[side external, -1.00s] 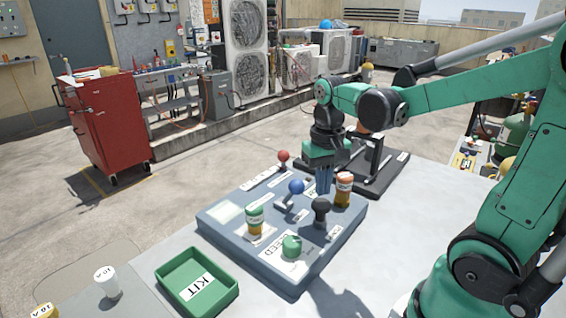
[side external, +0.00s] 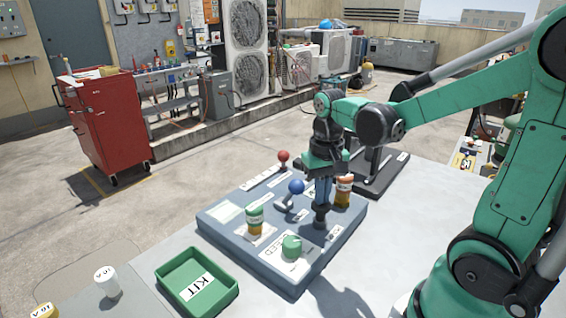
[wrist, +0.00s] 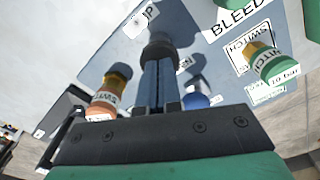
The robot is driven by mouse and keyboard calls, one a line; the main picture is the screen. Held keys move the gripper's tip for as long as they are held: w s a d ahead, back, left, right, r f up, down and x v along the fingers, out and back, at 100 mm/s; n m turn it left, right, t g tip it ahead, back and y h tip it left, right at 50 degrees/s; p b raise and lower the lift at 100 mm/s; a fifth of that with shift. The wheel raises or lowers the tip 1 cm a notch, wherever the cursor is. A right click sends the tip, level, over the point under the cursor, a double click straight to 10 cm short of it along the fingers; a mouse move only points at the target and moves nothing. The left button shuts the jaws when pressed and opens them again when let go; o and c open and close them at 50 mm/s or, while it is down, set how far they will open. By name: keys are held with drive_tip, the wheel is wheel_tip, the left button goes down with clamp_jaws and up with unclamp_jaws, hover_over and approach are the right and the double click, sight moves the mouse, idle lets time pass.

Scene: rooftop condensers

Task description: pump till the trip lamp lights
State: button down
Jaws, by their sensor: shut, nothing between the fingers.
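A grey-blue panel (side external: 228,228) lies on the table. My gripper (side external: 322,203) is shut and empty, fingers pointing down onto a black plunger knob (side external: 320,217) at the panel's right. In the wrist view the fingertips meet the knob (wrist: 158,48); I cannot tell how far it is pressed. A green knob (side external: 291,246) stands by a BLEED label. A green-topped amber switch (side external: 255,221) is on the left part, an orange-topped amber one (side external: 343,191) right beside my fingers. A blue-ball lever (side external: 296,187) and red-ball lever (side external: 283,156) are behind. I cannot pick out a lit lamp.
A green KIT tray (side external: 172,287) sits in front left, with a white 10 A cylinder (side external: 106,282) left of it. A black stand (side external: 385,175) is behind the panel. A red tool cart (side external: 107,122) stands on the floor behind left.

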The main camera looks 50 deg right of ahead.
drive_tip(key=shift+f, duration=1.1)
drive_tip(key=shift+r, duration=2.15)
drive_tip(key=a+n+t, duration=0.2)
drive_tip(key=a, duration=0.1)
drive_tip(key=a+r+n+t, duration=0.1)
drive_tip(key=a+n+t, duration=0.1)
drive_tip(key=a+r+n+t, duration=0.1)
drive_tip(key=a+n+t, duration=0.1)
drive_tip(key=a+t, duration=0.1)
drive_tip(key=shift+w+a, duration=0.2)
drive_tip(key=shift+a, duration=0.1)
